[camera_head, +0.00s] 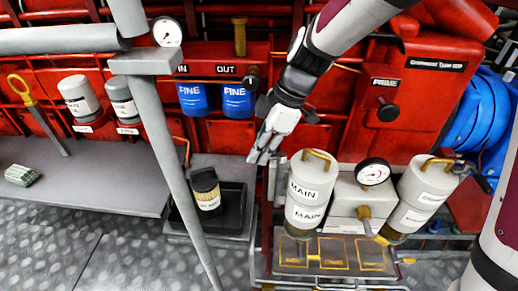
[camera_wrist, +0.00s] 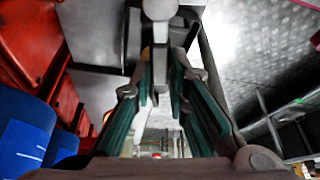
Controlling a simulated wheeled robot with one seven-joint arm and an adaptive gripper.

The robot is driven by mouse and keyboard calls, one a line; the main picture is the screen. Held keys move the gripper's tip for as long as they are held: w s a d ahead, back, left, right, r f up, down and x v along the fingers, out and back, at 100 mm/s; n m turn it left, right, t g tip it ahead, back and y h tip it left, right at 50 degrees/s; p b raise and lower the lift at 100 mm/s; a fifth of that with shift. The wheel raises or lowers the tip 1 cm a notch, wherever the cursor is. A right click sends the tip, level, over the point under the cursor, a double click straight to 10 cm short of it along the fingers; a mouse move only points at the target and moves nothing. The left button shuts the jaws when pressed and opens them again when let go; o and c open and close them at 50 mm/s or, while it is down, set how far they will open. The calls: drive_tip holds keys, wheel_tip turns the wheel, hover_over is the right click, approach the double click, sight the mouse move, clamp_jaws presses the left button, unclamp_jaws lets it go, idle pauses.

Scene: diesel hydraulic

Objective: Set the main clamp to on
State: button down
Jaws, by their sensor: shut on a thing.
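In the head view my gripper (camera_head: 260,155) points down at the left side of the white canister labelled MAIN (camera_head: 309,195). A slim grey upright part, which looks like the main clamp (camera_head: 273,182), stands between the gripper's tips and that canister. In the wrist view the two green-padded fingers (camera_wrist: 165,60) are close together, with grey metal parts with a rounded knob (camera_wrist: 160,10) at their tips. My gripper is shut on what looks like the clamp's handle. The fingers hide the exact contact, and the clamp's position is hard to read.
A pressure gauge (camera_head: 372,172) and a second white canister (camera_head: 420,195) stand right of the MAIN canister. Blue FINE filters (camera_head: 237,101) hang behind on the red wall. A grey post (camera_head: 170,155) and a black-and-yellow filter (camera_head: 207,190) stand left.

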sight(283, 165)
drive_tip(key=shift+s+d+n+g+h+p, duration=0.7)
drive_tip(key=shift+n+p, duration=0.7)
drive_tip(key=shift+n, duration=1.2)
drive_tip(key=shift+s+d+n+g+h+p, duration=0.5)
drive_tip(key=shift+s+d+n+h+p, duration=0.65)
drive_tip(key=shift+n, duration=1.45)
drive_tip(key=shift+s+d+n+g+h+p, duration=0.3)
drive_tip(key=shift+d+n+g+p, duration=0.35)
drive_tip(key=shift+n+p, duration=1.45)
drive_tip(key=shift+d+n+b, duration=0.1)
drive_tip(key=shift+n+b, duration=0.4)
drive_tip(key=shift+n, duration=0.1)
drive_tip(key=c, duration=1.6)
unclamp_jaws()
drive_tip(key=shift+o, duration=0.2)
